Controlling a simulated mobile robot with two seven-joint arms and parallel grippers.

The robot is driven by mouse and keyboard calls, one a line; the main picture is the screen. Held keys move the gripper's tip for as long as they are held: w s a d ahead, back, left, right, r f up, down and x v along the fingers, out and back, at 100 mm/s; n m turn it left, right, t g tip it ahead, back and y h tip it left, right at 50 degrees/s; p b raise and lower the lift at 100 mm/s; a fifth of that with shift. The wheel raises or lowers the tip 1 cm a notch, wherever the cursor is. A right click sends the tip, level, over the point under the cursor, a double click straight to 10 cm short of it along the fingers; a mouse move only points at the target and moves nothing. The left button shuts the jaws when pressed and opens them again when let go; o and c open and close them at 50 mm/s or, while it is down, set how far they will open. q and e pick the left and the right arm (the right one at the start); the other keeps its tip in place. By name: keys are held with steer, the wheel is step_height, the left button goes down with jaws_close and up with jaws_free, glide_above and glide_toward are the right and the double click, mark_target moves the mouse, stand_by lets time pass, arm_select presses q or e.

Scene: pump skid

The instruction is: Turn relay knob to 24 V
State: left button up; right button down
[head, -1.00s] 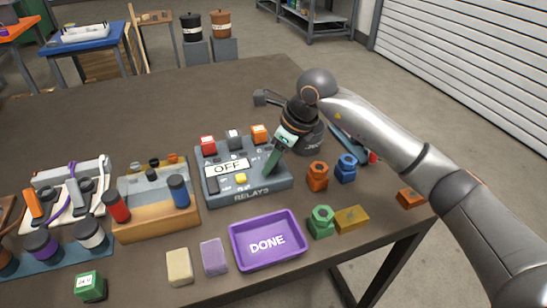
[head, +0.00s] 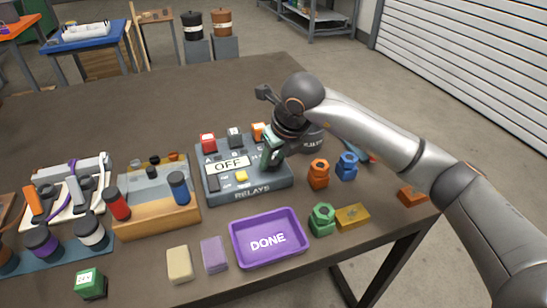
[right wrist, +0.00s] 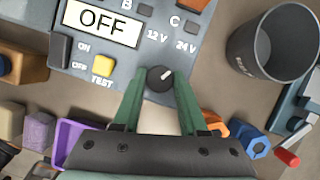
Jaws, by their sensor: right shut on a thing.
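The grey relay box (head: 243,187) stands on the table, with "OFF" on its display (head: 226,164). Its dark round knob (right wrist: 158,84) has a white pointer line slanting up and right, toward the 24 V side. The 12 V and 24 V labels are printed above the knob. My right gripper (right wrist: 160,78) is shut on the knob, one green finger on each side. In the head view my right gripper (head: 271,157) is at the box's right end and hides the knob. My left gripper is out of view.
A purple DONE tray (head: 296,257) lies in front of the box. Orange (head: 318,174), blue (head: 346,166) and green (head: 321,219) nuts stand to the right. A dark cup (right wrist: 245,70) is close beside the box. A wooden block with cylinders (head: 158,220) is at left.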

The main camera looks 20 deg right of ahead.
steer(key=shift+c, duration=2.2)
jaws_free()
steer(key=p+v, duration=0.1)
steer(key=v, duration=1.1)
steer(key=shift+s+r, duration=0.15)
steer(key=shift+r, duration=0.1)
